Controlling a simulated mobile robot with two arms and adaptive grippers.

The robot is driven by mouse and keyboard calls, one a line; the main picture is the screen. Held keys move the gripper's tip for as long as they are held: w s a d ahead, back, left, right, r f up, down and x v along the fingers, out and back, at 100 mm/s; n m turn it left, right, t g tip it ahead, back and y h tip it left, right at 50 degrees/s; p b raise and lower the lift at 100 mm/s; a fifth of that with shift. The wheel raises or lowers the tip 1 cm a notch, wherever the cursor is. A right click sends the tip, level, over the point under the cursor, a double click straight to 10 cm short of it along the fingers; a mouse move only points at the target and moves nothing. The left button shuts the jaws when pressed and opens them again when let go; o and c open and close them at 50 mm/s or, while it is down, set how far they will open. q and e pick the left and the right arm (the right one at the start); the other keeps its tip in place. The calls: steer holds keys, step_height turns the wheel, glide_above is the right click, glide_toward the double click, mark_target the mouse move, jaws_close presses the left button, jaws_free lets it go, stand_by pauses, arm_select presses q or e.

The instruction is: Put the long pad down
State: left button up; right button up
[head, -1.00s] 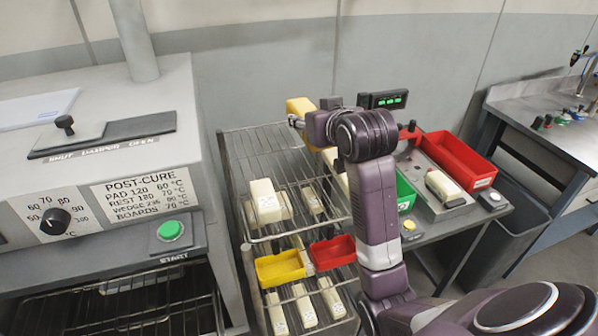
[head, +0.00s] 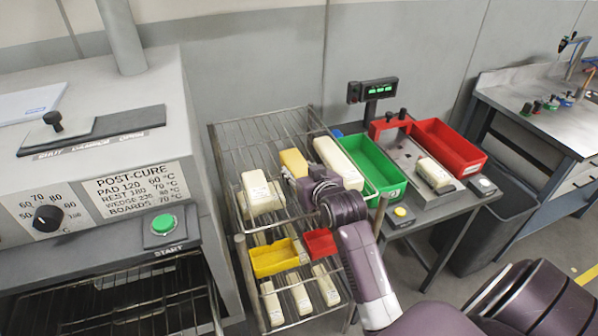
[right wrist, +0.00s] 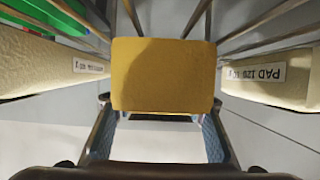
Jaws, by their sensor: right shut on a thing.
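My right gripper (head: 290,177) is at the upper level of the wire rack (head: 236,152) and shut on a yellow pad (head: 294,161). In the right wrist view the yellow pad (right wrist: 163,75) spans the gap between the two fingers (right wrist: 160,104). It lies between a cream block (head: 259,194) on its left and a long cream pad (head: 338,161) on its right in the head view. I cannot tell whether its underside touches the wires. The gripper hides its near end. My left gripper is not in view.
A yellow bin (head: 274,259) and a red bin (head: 320,243) sit at the rack's front, above several cream blocks. A green bin (head: 372,170) stands close right of the rack. The post-cure oven (head: 108,190) stands left. Bare wires show at the rack's back.

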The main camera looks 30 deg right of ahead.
steer(key=shift+f, duration=0.25)
steer(key=o, duration=1.2)
steer(key=shift+c, duration=0.2)
steer(key=b+v, duration=0.1)
steer(key=v, duration=1.1)
steer(key=shift+s+b, duration=0.1)
steer(key=shift+b, duration=0.25)
steer(key=shift+f, duration=0.1)
